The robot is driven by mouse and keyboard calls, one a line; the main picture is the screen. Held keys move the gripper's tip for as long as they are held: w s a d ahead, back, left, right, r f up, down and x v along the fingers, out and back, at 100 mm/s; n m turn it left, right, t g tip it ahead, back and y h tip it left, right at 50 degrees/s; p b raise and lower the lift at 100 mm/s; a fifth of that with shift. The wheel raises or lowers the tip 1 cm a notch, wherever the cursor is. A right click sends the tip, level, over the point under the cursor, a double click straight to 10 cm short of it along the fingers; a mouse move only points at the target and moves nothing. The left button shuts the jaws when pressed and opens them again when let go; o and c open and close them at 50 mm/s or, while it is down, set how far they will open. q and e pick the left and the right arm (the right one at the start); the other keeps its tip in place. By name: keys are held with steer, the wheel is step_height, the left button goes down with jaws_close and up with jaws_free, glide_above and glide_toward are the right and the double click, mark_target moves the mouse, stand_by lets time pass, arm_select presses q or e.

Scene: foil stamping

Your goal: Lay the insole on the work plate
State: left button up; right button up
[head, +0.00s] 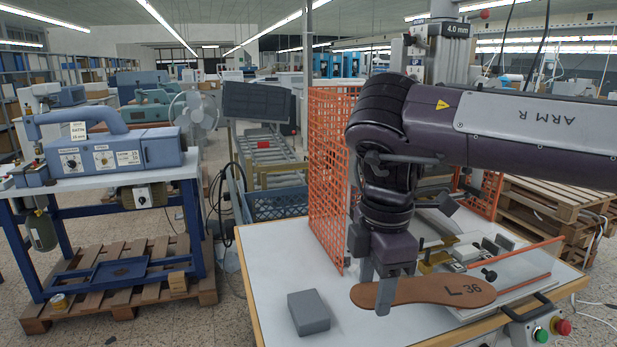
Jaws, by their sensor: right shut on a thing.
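A brown insole (440,291) marked "L 36" is in the head view, above the front of the white table. My right gripper (384,290) is shut on its left end and holds it roughly level, with the broad end pointing right. A work plate (520,272) lies on the table to the right, under a press behind my right arm. The insole's right end overlaps the plate's front left part in the picture. I cannot tell whether they touch. My right arm hides much of the press. My left gripper is not in view.
A grey block (309,312) sits on the white table (275,265) left of the insole. An orange mesh guard (330,170) stands behind, and orange rails (525,284) flank the plate. Green and red buttons (552,330) are at the front right.

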mark_target(400, 286)
steer(key=d+f+m, duration=0.1)
steer(key=m, duration=0.2)
steer(key=w+d+f+m, duration=0.1)
steer(key=d+m, duration=0.1)
steer(key=m, duration=0.1)
steer(key=w+d+m, duration=0.1)
steer(key=m, duration=0.3)
steer(key=shift+w+d+f, duration=0.2)
steer(key=shift+d+f, duration=0.15)
steer(key=shift+f, duration=0.05)
steer(key=d+m, duration=0.1)
steer(key=m, duration=0.1)
steer(key=d+f+m, duration=0.1)
steer(key=m, duration=0.2)
steer(key=w+d+f+m, duration=0.1)
steer(key=m, duration=0.2)
steer(key=shift+w+d+f, duration=0.1)
steer(key=shift+d+f, duration=0.05)
steer(key=shift+d, duration=0.2)
steer(key=shift+w+d+f+m, duration=0.15)
steer(key=shift+d+m, duration=0.1)
steer(key=shift+m, duration=0.3)
steer(key=shift+d+f+m, duration=0.15)
steer(key=shift+d+m, duration=0.1)
steer(key=shift+m, duration=0.3)
